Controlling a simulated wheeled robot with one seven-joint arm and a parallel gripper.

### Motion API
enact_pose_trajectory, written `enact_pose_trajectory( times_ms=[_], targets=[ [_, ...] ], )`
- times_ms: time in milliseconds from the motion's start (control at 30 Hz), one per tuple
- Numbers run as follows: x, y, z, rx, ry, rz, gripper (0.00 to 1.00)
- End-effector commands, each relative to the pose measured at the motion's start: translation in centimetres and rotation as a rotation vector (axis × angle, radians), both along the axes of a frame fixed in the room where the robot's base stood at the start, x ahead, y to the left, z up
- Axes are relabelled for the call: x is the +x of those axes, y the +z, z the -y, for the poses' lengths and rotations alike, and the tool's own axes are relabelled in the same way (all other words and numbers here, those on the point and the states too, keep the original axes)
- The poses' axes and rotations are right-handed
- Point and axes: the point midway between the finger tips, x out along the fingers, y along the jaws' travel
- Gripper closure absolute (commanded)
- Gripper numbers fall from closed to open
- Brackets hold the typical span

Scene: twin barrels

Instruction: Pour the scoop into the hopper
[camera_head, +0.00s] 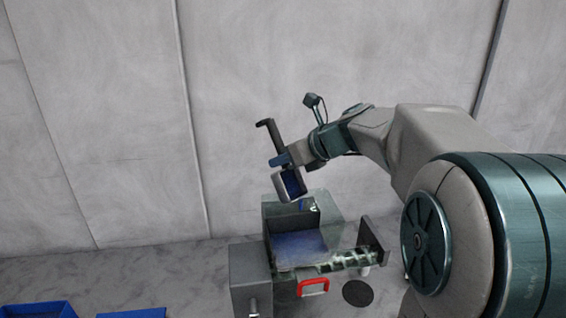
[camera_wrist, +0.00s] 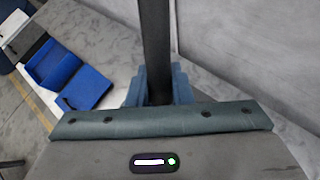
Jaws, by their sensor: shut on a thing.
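My gripper (camera_head: 281,160) is shut on the dark handle of the scoop (camera_head: 289,186), high over the machine. The scoop is tilted, with its mouth facing down and toward the camera; dark blue shows inside it. In the wrist view the dark handle (camera_wrist: 156,45) stands between my blue-grey fingers (camera_wrist: 158,88); the scoop's bowl is hidden there. The hopper (camera_head: 330,232) has see-through walls and sits on the grey machine just below the scoop, apart from it. Blue material (camera_head: 298,246) lies in the machine under the clear cover. I cannot tell whether anything is falling from the scoop.
A red handle (camera_head: 313,287) is on the machine's front. A black disc (camera_head: 357,293) lies at its right. Blue bins (camera_head: 38,309) stand at the lower left and also show in the wrist view (camera_wrist: 80,88). A grey wall (camera_head: 100,120) stands close behind.

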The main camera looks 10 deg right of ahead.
Motion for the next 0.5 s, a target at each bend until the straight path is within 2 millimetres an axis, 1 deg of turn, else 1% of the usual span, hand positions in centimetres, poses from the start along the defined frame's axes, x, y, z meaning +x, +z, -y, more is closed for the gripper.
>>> enact_pose_trajectory(
  times_ms=[500],
  targets=[
    [-0.26,0.09,0.15,0.02,0.0,0.034,1.0]
  ],
)
